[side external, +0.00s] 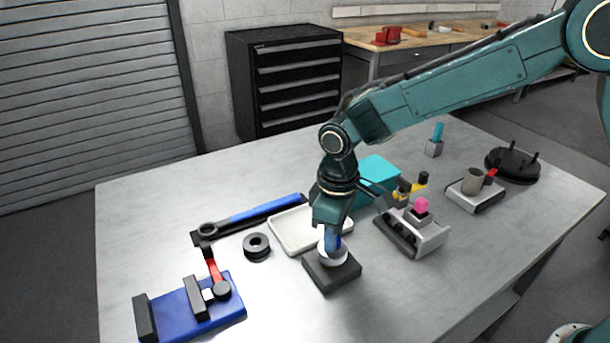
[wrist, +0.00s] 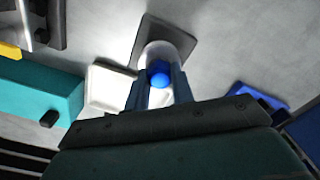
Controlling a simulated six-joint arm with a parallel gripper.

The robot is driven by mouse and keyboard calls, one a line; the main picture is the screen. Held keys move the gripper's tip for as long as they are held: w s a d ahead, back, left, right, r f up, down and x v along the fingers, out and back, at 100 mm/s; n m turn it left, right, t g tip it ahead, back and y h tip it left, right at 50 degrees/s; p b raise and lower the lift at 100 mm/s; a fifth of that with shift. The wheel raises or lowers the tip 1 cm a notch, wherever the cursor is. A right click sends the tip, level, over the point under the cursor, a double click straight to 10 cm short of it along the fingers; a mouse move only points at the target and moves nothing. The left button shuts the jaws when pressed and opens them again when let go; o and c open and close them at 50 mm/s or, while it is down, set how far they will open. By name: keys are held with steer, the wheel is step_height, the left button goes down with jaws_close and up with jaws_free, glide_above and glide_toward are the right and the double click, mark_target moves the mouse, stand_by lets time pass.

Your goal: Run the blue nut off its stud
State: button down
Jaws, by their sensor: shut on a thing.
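The blue nut (wrist: 159,74) shows between my gripper's two fingers in the wrist view. It sits over a pale round piece on a dark square block (side external: 333,273), which also shows in the wrist view (wrist: 178,27). My gripper (side external: 331,240) points down over the block and is shut on the nut. In the wrist view my gripper (wrist: 158,88) has one finger on each side of the nut. The stud itself is hidden, and I cannot tell how far up it the nut sits.
A white tray (side external: 287,236) lies just behind the block. A black ring (side external: 256,247), a blue-handled wrench (side external: 250,215) and a blue vise (side external: 190,311) are to the left. A grey fixture with a pink knob (side external: 421,206) and a teal box (side external: 378,168) stand to the right.

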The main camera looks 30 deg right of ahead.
steer(key=n, duration=1.3)
steer(key=shift+r, duration=0.1)
steer(key=n, duration=0.9)
steer(key=shift+n, duration=0.3)
steer(key=c, duration=1.3)
jaws_free()
